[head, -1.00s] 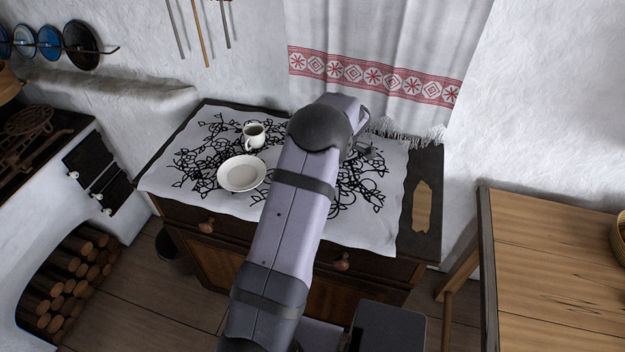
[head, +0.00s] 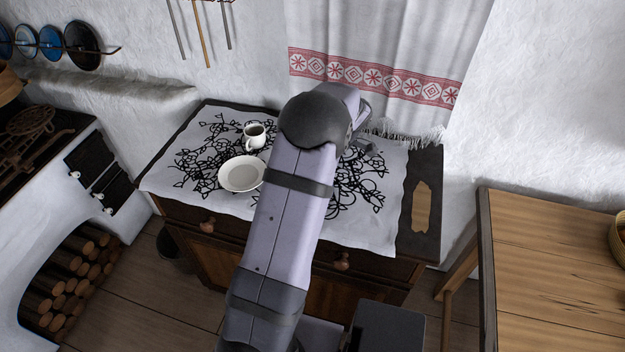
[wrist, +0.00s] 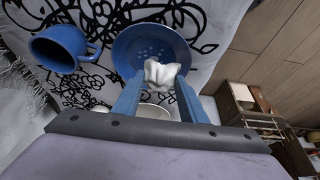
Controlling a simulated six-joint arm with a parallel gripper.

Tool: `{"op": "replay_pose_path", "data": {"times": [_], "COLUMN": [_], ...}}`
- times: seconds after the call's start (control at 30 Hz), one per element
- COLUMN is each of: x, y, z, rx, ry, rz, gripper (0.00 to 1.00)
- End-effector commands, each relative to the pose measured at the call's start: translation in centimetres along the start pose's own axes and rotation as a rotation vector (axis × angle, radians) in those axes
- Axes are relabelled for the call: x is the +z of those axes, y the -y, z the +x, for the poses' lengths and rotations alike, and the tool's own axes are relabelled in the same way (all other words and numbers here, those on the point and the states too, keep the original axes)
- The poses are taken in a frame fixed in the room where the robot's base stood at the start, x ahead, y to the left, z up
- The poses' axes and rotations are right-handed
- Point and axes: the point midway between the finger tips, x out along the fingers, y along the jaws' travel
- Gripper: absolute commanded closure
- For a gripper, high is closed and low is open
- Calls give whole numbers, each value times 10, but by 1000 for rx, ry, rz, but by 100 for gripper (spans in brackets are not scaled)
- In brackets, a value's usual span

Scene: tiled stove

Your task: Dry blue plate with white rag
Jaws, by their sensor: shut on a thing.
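In the head view my arm hides the blue plate and the rag.
A blue mug (wrist: 60,47) stands left of the blue plate in the wrist view. A white plate (head: 241,174) and white mug (head: 254,136) are on the patterned cloth (head: 205,195). A wooden board (head: 421,208) lies at the cabinet's right end. A fringed towel (head: 375,35) hangs behind.

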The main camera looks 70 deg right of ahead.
Motion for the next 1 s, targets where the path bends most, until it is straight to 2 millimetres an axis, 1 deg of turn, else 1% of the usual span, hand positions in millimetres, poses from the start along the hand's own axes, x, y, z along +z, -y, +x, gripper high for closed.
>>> {"op": "replay_pose_path", "data": {"times": [0.03, 0.1, 0.3, 0.43, 0.87, 1.0], "x": [-3, -6, -12, -15, -17, -28], "y": [0, -1, -1, -1, 0, 2], "z": [-7, -14, -30, -37, -37, -32], "rx": [2, 3, 2, 2, 1, -9], "ry": [0, 0, 0, 0, 0, 0], "rz": [-1, -1, -2, -1, -3, -26], "gripper": [86, 86, 86, 86, 86, 86]}}
